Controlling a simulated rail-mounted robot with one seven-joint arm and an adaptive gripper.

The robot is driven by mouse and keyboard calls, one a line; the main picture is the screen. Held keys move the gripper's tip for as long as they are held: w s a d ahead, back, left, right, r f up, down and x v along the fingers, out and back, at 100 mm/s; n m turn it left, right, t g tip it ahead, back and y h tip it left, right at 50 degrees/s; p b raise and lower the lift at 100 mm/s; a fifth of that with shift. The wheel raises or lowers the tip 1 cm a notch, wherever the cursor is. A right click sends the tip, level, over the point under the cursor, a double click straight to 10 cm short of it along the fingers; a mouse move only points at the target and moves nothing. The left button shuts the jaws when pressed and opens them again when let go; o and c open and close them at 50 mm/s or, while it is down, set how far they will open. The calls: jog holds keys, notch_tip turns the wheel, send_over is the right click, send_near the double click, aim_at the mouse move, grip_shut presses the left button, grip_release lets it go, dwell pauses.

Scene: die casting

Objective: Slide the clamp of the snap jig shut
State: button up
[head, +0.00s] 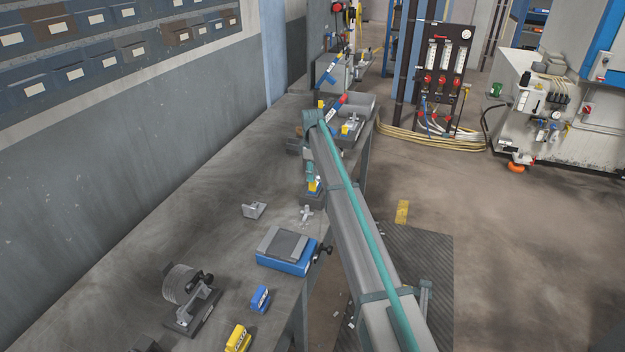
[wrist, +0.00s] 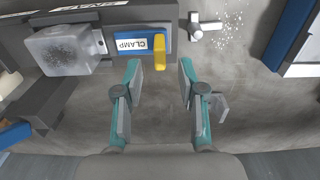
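The snap jig (wrist: 100,22) is a dark bar across the upper left of the wrist view. Its clamp (wrist: 142,43) carries a blue plate with an upside-down CLAMP label and an upright yellow handle (wrist: 159,53). A pale grey block (wrist: 62,50) with a speckled face sits left of the plate, with a gap between. My gripper (wrist: 160,68) is open and empty, its teal fingers spread either side of the handle's line, with the handle just beyond the tips. In the head view my gripper (head: 311,177) is low over the bench at the yellow and blue clamp; my arm partly hides the jig.
A small cast part (head: 306,216) and an angle bracket (head: 254,210) lie close by on the bench. A blue box with a grey top (head: 286,262) stands nearer. Other fixtures (head: 345,118) stand farther along. The bench between wall and jig is mostly clear.

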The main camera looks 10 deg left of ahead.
aim_at(315, 183)
jog(key=shift+f+p, duration=0.5)
jog(key=shift+f, duration=1.55)
grip_shut()
